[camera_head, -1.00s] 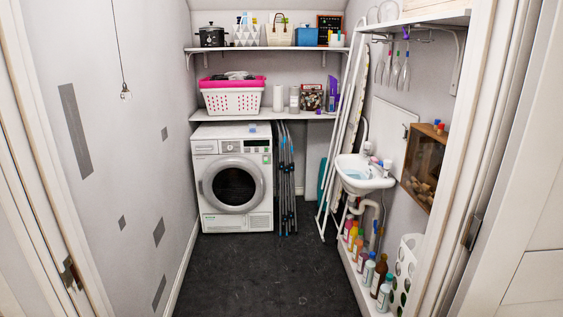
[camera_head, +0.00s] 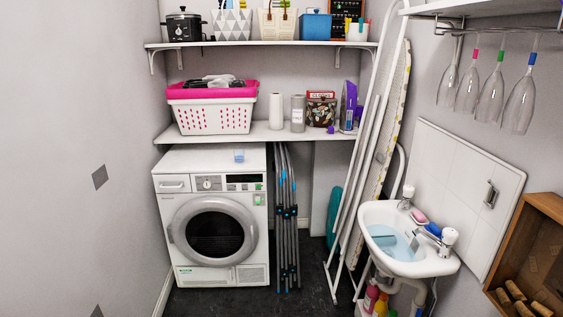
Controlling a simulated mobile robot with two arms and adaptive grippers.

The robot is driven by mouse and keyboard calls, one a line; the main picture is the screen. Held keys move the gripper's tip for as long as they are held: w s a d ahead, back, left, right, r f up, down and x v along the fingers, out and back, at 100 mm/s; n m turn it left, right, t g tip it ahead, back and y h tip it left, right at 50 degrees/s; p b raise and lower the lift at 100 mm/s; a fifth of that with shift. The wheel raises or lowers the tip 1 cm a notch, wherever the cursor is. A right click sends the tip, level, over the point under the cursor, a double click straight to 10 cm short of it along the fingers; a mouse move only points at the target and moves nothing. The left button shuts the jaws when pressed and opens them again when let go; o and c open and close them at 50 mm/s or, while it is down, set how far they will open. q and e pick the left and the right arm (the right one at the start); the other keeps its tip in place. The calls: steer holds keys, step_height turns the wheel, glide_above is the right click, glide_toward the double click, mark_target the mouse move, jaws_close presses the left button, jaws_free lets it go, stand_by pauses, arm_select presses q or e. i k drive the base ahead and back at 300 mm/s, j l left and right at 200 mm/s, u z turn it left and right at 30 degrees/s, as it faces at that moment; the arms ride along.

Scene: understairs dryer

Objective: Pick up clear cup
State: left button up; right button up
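A small clear cup with a bluish tint (camera_head: 239,156) stands on top of the white dryer (camera_head: 212,216), toward the right part of its top. It is small in the picture, and I cannot tell whether it holds anything. Nothing covers it from this view. The shelf above hangs over the dryer's back edge. Neither of my grippers shows in the head view.
A lower shelf (camera_head: 262,132) holds a pink-and-white basket (camera_head: 212,115). Folded grey racks (camera_head: 287,235) stand right of the dryer. An ironing board (camera_head: 388,130), a sink (camera_head: 385,262) and hanging glasses (camera_head: 490,95) crowd the right. Some dark floor is clear before the dryer.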

mark_target(238, 154)
steer(key=i, duration=2.25)
